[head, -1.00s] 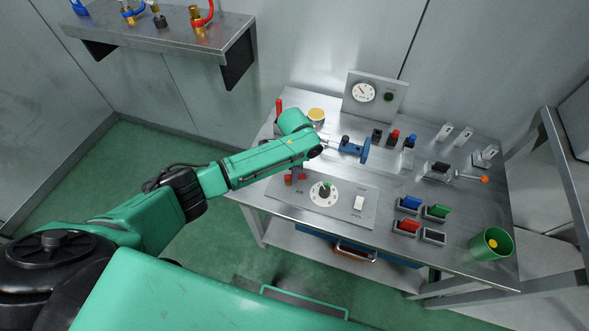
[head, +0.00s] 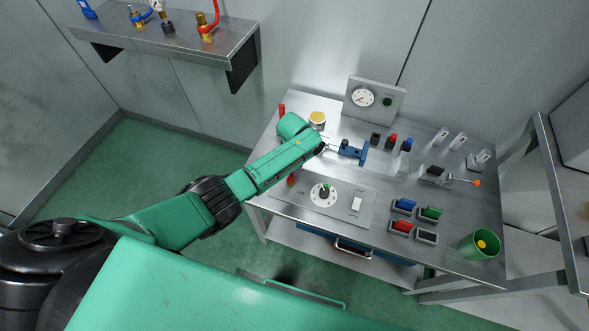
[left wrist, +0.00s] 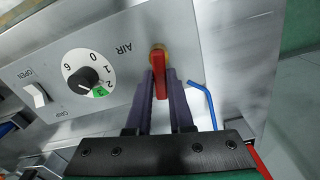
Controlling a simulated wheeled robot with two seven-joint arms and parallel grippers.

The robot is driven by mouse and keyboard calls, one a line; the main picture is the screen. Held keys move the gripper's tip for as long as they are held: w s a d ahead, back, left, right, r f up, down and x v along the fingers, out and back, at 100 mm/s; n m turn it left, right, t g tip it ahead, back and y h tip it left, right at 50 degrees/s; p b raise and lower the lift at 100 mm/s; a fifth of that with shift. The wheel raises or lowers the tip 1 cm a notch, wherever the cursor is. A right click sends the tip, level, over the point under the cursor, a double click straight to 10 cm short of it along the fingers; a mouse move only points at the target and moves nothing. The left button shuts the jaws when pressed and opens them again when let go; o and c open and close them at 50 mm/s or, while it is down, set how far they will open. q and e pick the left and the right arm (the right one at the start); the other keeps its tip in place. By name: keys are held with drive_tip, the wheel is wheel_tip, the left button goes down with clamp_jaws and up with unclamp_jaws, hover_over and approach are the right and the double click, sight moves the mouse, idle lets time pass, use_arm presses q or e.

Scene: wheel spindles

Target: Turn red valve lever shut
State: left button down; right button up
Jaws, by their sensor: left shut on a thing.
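The red valve lever (left wrist: 160,78) sits on a brass fitting on the grey panel beside the word AIR. In the left wrist view it points down the picture, between the purple fingers of my left gripper (left wrist: 161,86), which is shut on it. In the head view a small red part (head: 291,180), likely the lever, shows below my green forearm. The arm hides the gripper's fingers there. My right gripper is not in view.
The panel (head: 358,219) carries a dial (head: 323,195) and a white switch (head: 357,204). A gauge box (head: 375,99) stands at the table's back. A blue hex key (left wrist: 207,101) lies near the fingers. A green cup (head: 480,245) stands at the right corner.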

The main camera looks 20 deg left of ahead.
sight(293, 173)
use_arm(q)
drive_tip(key=shift+w+a+r+n+p, duration=0.1)
drive_tip(key=shift+n+p, duration=0.05)
drive_tip(key=shift+n, duration=0.45)
drive_tip(key=shift+a+n+p, duration=0.1)
drive_tip(key=shift+n+p, duration=0.05)
drive_tip(key=shift+n, duration=0.45)
drive_tip(key=c, duration=0.8)
unclamp_jaws()
wheel_tip(293, 173, up, 5)
drive_tip(key=shift+r+p, duration=0.2)
drive_tip(key=shift+p, duration=0.55)
wheel_tip(293, 173, up, 9)
